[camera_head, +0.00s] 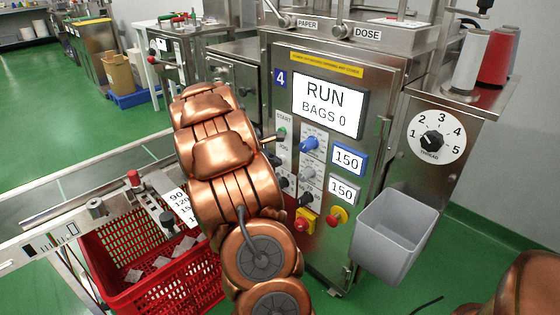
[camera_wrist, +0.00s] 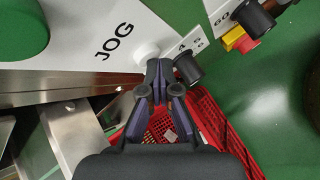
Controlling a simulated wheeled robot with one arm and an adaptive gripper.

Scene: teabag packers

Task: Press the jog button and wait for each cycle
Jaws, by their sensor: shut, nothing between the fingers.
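The white jog button (camera_wrist: 147,53) sits beside the printed JOG label (camera_wrist: 113,42) in the wrist view. My gripper (camera_wrist: 159,80) is shut and empty, its fingertips right at the lower edge of the button. I cannot tell whether they touch it. In the head view the packing machine, number 4, has a screen (camera_head: 327,106) reading RUN, BAGS 0. The green start button (camera_head: 282,131) is on its panel; it shows large at the upper left of the wrist view (camera_wrist: 20,28). My copper arm hides the jog button and my gripper in the head view.
Black knobs (camera_wrist: 187,69), a blue knob (camera_head: 309,144) and red-on-yellow stop buttons (camera_head: 303,223) crowd the panel. A red crate (camera_head: 149,290) with several teabags stands below. A grey bin (camera_head: 393,236) hangs at right, under a thread dial (camera_head: 431,143).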

